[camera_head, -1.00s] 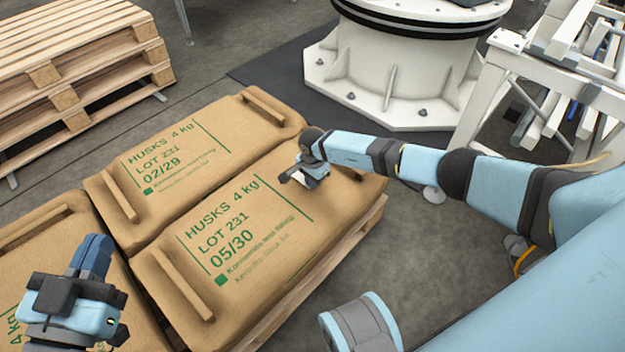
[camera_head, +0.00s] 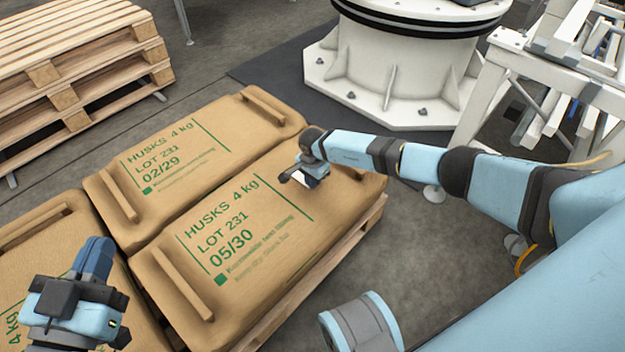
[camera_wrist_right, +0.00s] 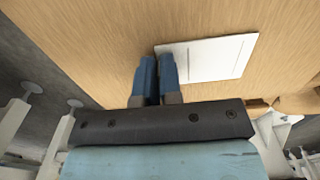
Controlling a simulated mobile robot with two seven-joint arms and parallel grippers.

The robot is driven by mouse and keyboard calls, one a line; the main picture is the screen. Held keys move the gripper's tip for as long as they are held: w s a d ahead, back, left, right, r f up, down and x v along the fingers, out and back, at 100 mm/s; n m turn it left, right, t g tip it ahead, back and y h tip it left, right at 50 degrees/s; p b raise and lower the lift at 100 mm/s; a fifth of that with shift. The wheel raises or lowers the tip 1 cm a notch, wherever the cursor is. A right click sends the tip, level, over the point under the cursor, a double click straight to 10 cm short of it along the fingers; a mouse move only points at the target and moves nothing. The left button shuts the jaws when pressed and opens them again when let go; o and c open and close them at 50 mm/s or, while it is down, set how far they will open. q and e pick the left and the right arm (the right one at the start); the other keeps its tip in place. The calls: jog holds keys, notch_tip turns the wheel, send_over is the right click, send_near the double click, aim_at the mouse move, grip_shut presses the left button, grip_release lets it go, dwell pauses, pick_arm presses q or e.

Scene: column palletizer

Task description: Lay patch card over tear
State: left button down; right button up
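The white patch card (camera_wrist_right: 208,60) shows in the right wrist view, against the tan surface of a sack. It has a thin line near its right end. My right gripper (camera_wrist_right: 157,62) has its blue fingers nearly together at the card's left edge and appears shut on it. In the head view this gripper (camera_head: 299,178) is low over the right part of the 05/30 sack (camera_head: 270,205), with a bit of white below it. I cannot tell whether the card touches the sack. No tear is visible. My left gripper (camera_head: 95,256) is over the left sack; its finger gap is unclear.
The 02/29 sack (camera_head: 205,135) lies behind, and another sack (camera_head: 45,255) lies at left. Raised tan strips sit on the sacks. A wooden pallet (camera_head: 330,262) is underneath. Stacked pallets (camera_head: 70,70), a white machine base (camera_head: 400,75) and a white frame (camera_head: 490,95) stand behind.

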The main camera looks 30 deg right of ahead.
pick_arm(q)
jog(key=shift+w+r, duration=0.15)
jog(key=shift+r, duration=0.05)
pick_arm(e)
jog(key=o, duration=0.4)
jog(key=shift+o, duration=0.2)
